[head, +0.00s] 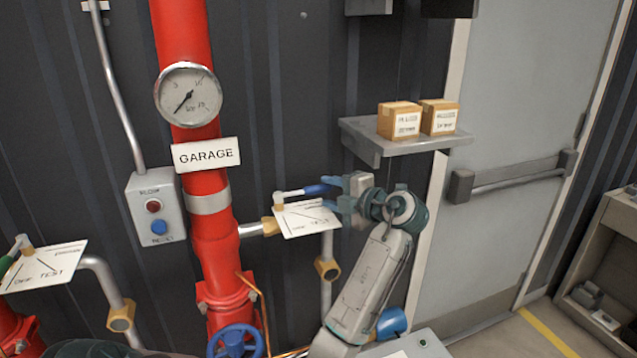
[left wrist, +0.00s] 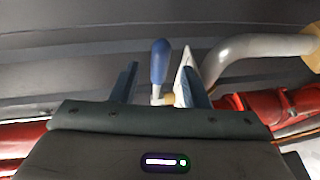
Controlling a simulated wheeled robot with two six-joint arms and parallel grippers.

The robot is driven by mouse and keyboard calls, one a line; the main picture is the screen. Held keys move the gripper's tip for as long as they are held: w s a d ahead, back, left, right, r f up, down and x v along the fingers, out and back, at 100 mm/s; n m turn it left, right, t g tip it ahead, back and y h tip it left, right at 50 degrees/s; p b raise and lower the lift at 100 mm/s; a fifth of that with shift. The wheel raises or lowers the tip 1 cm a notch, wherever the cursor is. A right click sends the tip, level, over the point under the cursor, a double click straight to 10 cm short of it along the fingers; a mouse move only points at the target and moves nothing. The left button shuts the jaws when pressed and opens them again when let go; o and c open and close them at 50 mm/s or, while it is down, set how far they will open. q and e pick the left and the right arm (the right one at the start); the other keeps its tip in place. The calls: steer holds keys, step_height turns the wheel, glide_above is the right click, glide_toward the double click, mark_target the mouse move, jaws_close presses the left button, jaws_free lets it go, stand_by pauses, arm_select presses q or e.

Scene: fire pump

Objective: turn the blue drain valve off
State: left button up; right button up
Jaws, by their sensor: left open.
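The blue drain valve is a lever with a blue handle (head: 316,190) on a pipe right of the red riser. It points right, roughly level, along the top edge of its white label plate (head: 306,219), where OFF and TEST are printed lower down. My left gripper (head: 329,194) is open at the handle's free end. In the left wrist view the blue handle (left wrist: 159,62) stands between the two spread fingers of the left gripper (left wrist: 161,72), with gaps visible on both sides. The plate (left wrist: 183,75) is edge-on near the right finger. My right gripper is not in view.
A shelf (head: 425,146) with two small boxes (head: 399,120) is above and right of the gripper. A second valve plate (head: 42,267) with a green handle is at far left. A grey door (head: 530,90) is at right.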

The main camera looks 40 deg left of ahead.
mark_target(322, 191)
arm_select(q)
steer(key=shift+w+a+f+p, duration=0.15)
steer(key=shift+a+p, duration=0.1)
steer(key=shift+a, duration=0.45)
steer(key=shift+a+f+p, duration=0.1)
steer(key=shift+a+p, duration=0.15)
steer(key=shift+a, duration=0.5)
steer(key=shift+w+a+f+p, duration=0.15)
steer(key=shift+a+p, duration=0.1)
steer(key=shift+a, duration=0.45)
steer(key=shift+s, duration=0.1)
jaws_close()
